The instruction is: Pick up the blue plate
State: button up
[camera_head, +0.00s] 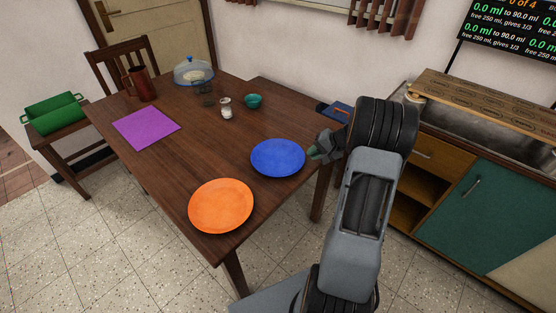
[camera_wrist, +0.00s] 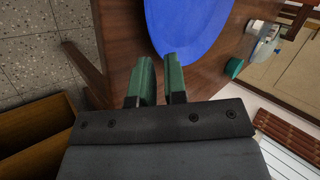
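The blue plate (camera_head: 278,158) lies flat on the wooden table near its right edge. In the wrist view the blue plate (camera_wrist: 187,25) fills the top middle, just beyond my fingertips. My gripper (camera_head: 316,154) is at the plate's right side in the head view, close to its rim. In the wrist view the two green fingers of my gripper (camera_wrist: 160,75) stand apart with a gap between them and nothing held. I cannot tell whether the fingertips touch the rim.
An orange plate (camera_head: 221,206) lies to the front left of the blue one. A purple mat (camera_head: 146,127), a salt shaker (camera_head: 226,108), a teal bowl (camera_head: 253,101) and a glass dome (camera_head: 194,71) are farther back. A counter (camera_head: 470,165) stands at the right.

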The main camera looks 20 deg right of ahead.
aim_at(304, 163)
jog(key=x, duration=0.5)
jog(key=shift+c, duration=0.3)
grip_shut()
jog(key=shift+r, duration=0.15)
